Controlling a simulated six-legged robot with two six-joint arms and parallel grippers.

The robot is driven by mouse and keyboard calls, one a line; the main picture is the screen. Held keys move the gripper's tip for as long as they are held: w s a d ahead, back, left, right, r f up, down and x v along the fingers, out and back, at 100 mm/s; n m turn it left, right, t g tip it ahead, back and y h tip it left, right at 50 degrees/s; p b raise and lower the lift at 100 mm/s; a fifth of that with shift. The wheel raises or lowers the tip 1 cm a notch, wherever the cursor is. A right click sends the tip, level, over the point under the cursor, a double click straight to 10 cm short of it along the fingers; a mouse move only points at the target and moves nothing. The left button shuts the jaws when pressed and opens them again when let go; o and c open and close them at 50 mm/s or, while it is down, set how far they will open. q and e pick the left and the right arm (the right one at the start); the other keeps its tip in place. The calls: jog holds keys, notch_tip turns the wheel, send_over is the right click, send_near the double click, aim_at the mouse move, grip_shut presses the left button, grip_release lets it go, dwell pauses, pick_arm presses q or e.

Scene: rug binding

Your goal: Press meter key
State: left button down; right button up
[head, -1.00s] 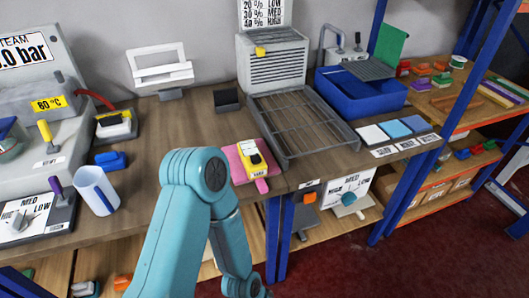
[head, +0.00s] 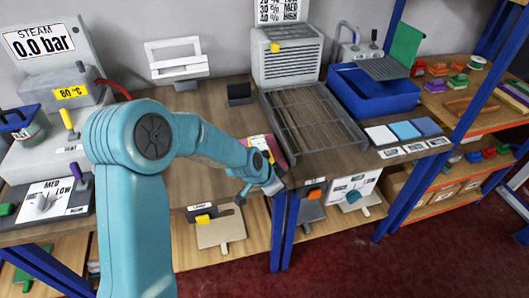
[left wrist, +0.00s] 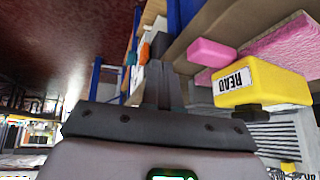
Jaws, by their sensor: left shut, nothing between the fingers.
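The yellow meter with a READ label (left wrist: 258,84) is at the right of the left wrist view. It has a small black part (left wrist: 250,113) at its lower edge. A pink block (left wrist: 212,53) and a pink mat (left wrist: 285,40) are close to it. In the head view the meter and pink mat (head: 262,142) are mostly hidden behind my left wrist. My left gripper (head: 277,188) is shut and empty at the table's front edge. In the left wrist view its fingers (left wrist: 158,80) are left of the meter, apart from it. My right gripper is out of view.
A wire rack (head: 312,122) and blue tub (head: 375,92) stand behind and right of the gripper. A steam panel (head: 45,45) and dial plate (head: 45,200) are at the left. Blue shelf posts (head: 285,235) stand below the table edge.

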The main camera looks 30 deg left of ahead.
aim_at(264, 155)
pick_arm(q)
jog(key=w+a+r+m+t, duration=0.1)
jog(key=a+r, duration=0.3)
jog(key=r, duration=0.4)
jog(key=w+a+r+m+t+y, duration=0.1)
jog(key=w+a+r+m+t, duration=0.1)
jog(key=r, duration=0.7)
jog(key=w+a+m, duration=0.1)
jog(key=a, duration=0.1)
jog(key=shift+a, duration=0.4)
notch_tip(264, 155, down, 8)
jog(key=b, duration=0.6)
jog(key=shift+f, duration=0.25)
jog(key=shift+f+b, duration=0.15)
jog(key=shift+b, duration=0.15)
jog(key=shift+f+b, duration=0.4)
jog(key=shift+b, duration=0.35)
